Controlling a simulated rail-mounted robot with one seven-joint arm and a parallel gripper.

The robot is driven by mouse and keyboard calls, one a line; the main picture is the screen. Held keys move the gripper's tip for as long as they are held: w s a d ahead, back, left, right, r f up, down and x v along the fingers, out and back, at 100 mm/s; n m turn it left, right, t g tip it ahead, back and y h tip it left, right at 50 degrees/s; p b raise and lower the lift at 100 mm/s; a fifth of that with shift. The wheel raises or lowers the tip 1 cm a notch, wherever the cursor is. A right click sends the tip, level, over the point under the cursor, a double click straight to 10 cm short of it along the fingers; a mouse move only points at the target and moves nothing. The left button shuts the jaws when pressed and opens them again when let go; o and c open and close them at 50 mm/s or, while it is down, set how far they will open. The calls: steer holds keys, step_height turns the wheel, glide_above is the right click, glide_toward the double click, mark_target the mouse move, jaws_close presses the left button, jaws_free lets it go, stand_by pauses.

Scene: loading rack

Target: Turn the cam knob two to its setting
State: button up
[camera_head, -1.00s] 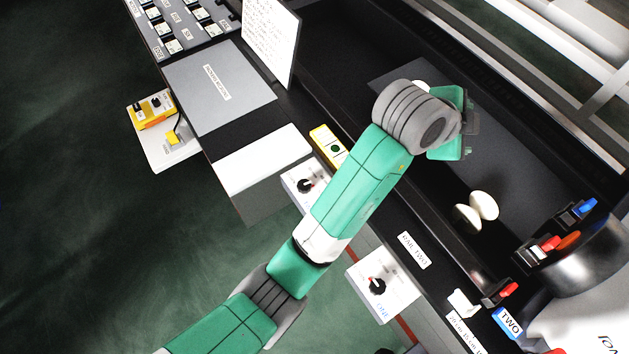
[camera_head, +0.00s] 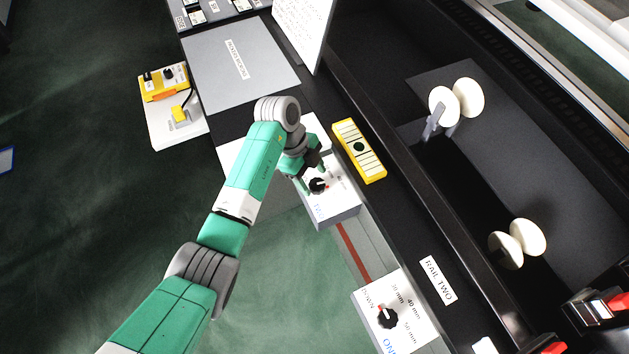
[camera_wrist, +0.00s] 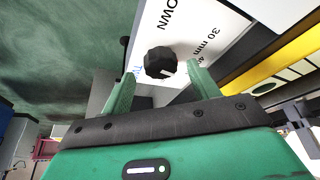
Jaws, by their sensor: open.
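Cam knob two is a black faceted knob (camera_head: 318,186) on a white box (camera_head: 336,210) with blue lettering, partly hidden by my gripper. In the wrist view the knob (camera_wrist: 158,62) shows a pale pointer mark towards the lower right. The plate (camera_wrist: 185,20) beside it reads "DOWN" and "30 mm", with another marking partly hidden by a finger. My gripper (camera_head: 309,178) is over the box. In the wrist view its green fingers are open (camera_wrist: 162,76), one on each side of the knob; I cannot tell whether they touch it.
A second white box (camera_head: 405,325) marked ONE carries a similar knob (camera_head: 387,314). A yellow level (camera_head: 372,165) lies close right of box two. Pale discs (camera_head: 519,243) stand on the dark rail. A white upright sheet (camera_head: 305,25) stands behind.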

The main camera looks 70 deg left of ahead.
steer(key=shift+x, duration=1.15)
steer(key=shift+w, duration=0.1)
steer(key=c, duration=0.9)
steer(key=shift+c, duration=0.2)
